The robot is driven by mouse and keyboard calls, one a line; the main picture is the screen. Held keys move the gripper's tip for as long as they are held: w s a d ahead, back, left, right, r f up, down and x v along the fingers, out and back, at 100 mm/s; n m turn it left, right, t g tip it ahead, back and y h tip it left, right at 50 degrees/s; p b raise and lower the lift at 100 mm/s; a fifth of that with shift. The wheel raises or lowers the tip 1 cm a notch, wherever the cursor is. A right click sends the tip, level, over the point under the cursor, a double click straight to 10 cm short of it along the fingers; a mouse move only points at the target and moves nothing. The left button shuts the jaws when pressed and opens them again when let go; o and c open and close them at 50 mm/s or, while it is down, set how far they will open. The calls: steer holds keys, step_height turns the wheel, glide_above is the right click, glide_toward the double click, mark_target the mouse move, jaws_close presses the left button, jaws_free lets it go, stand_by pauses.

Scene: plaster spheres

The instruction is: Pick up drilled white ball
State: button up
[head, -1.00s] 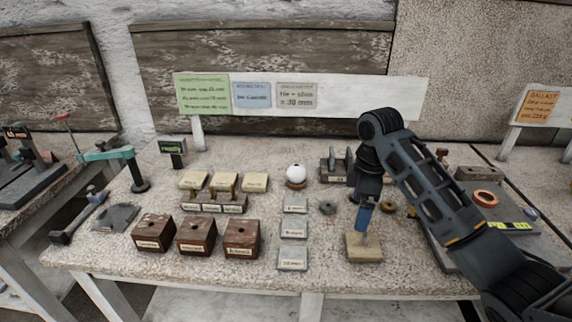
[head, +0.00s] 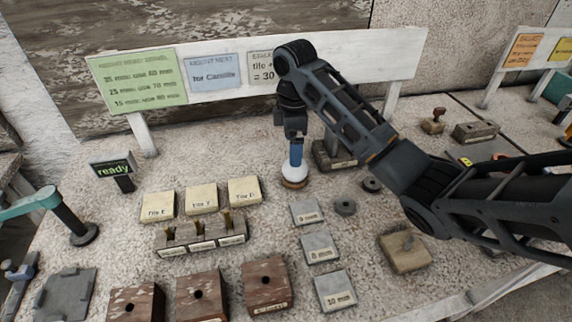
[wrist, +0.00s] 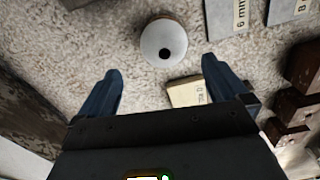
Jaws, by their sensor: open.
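The drilled white ball (head: 294,172) sits on a small round brown base on the table, near the middle of the head view. In the wrist view the ball (wrist: 163,43) shows a dark round hole facing the camera. My gripper (head: 295,160) has blue fingers and is above the ball in the head view, partly covering it. In the wrist view my gripper (wrist: 163,80) is open, its fingers spread to left and right. The ball lies beyond the fingertips and between their lines, with nothing held.
A dark metal block (head: 333,156) stands close behind right. Cream tiles (head: 201,199) and brown drilled boxes (head: 266,285) are to the left and front.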

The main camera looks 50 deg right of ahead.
mark_target(295, 169)
steer(key=shift+s+f+b, duration=0.2)
steer(key=shift+f+b, duration=0.2)
steer(key=shift+f, duration=1.35)
steer(key=shift+s+f+b, duration=0.2)
steer(key=shift+f+b, duration=0.15)
steer(key=shift+f, duration=1.35)
steer(key=c, duration=1.2)
steer(key=shift+r, duration=0.2)
